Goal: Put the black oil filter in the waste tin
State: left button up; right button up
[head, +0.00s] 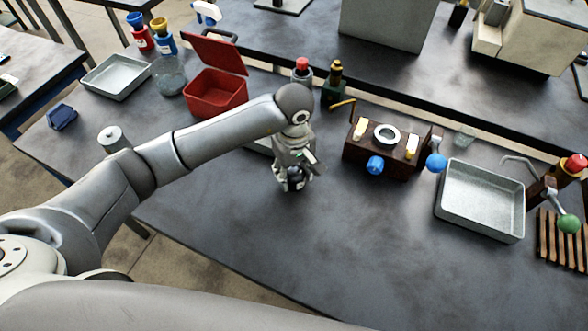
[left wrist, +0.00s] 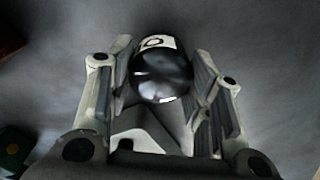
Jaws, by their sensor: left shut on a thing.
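The black oil filter (head: 295,181) is between the fingers of my left gripper (head: 293,168), over the bare middle of the dark bench. In the left wrist view the filter (left wrist: 162,75) is a glossy black round body with a white label, and the two fingers close on its sides. I cannot tell whether its underside touches the bench. A red tin (head: 215,95) with its lid raised stands at the back left, beyond my left forearm; it looks like the waste tin. Its inside is partly visible. My right gripper is not in view.
A metal tray (head: 116,77) and a glass jar (head: 170,76) stand left of the red tin. A wooden block with a blue knob (head: 375,165) and a larger metal tray (head: 481,200) are to the right. The front of the bench is clear.

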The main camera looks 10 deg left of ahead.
pick_arm(q)
jog(key=shift+f, duration=0.15)
jog(key=o, duration=1)
jog(key=shift+o, duration=0.2)
